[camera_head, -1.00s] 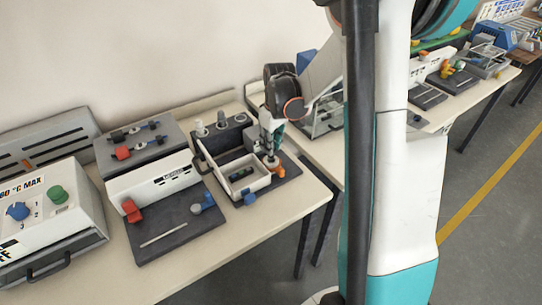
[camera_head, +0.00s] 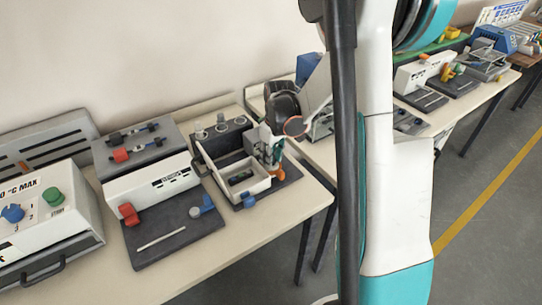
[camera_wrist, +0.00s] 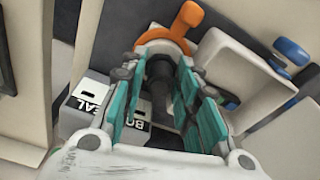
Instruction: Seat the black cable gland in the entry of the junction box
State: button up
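In the wrist view the black cable gland (camera_wrist: 158,76) shows as a dark cylinder between the teal fingers of my gripper (camera_wrist: 160,85). Gaps show on both sides of it, so the fingers look open around it rather than closed on it. An orange ring with a lever (camera_wrist: 178,30) lies just beyond the fingertips. In the head view my gripper (camera_head: 270,150) is low at the right side of the white open-topped box (camera_head: 262,186), which I take for the junction box. The entry is not clearly visible.
Grey cylinders (camera_head: 221,122) stand on a dark block behind the box. A neighbouring fixture (camera_head: 160,235) with red and blue parts lies to the left.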

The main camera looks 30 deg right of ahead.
notch_tip(320, 180, up, 12)
jog(key=s+p, duration=0.1)
jog(key=p, duration=0.3)
jog(key=shift+s+d, duration=0.2)
jog(key=shift+r, duration=0.1)
dwell(0.4)
